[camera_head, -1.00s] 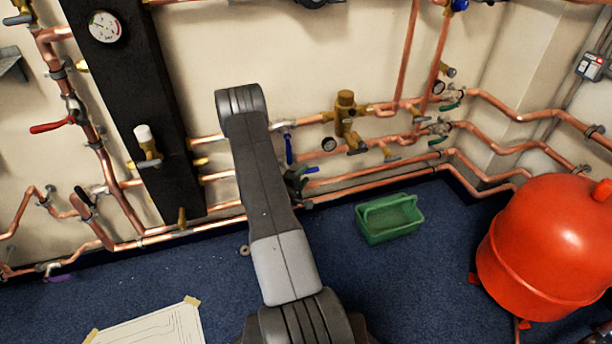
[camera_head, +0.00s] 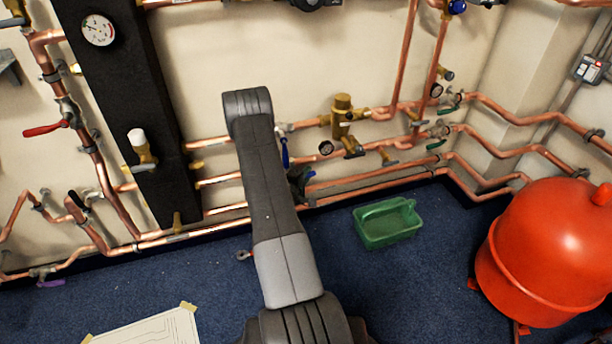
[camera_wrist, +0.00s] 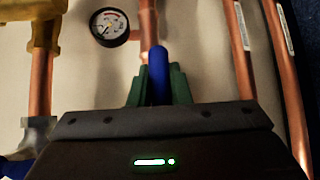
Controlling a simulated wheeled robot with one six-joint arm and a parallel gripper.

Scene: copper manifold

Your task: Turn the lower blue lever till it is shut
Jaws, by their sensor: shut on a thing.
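The lower blue lever (camera_wrist: 157,60) stands between the two green fingertips of my gripper (camera_wrist: 159,82) in the wrist view, and the jaws are shut on it. In the head view my gripper (camera_head: 299,181) is at the lower pipes, partly behind my own arm, and only a small bit of blue shows beside it. The lever's valve body is hidden, so its exact angle cannot be told. Another blue lever (camera_head: 284,152) hangs down from the pipe above, just up and left of my gripper.
A round gauge (camera_wrist: 110,27) and copper pipes (camera_wrist: 240,50) are close by in the wrist view. A green tray (camera_head: 388,224) stands on the blue floor, right of my arm. A red tank (camera_head: 543,255) is at the far right. Brass valves (camera_head: 343,118) sit right of the levers.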

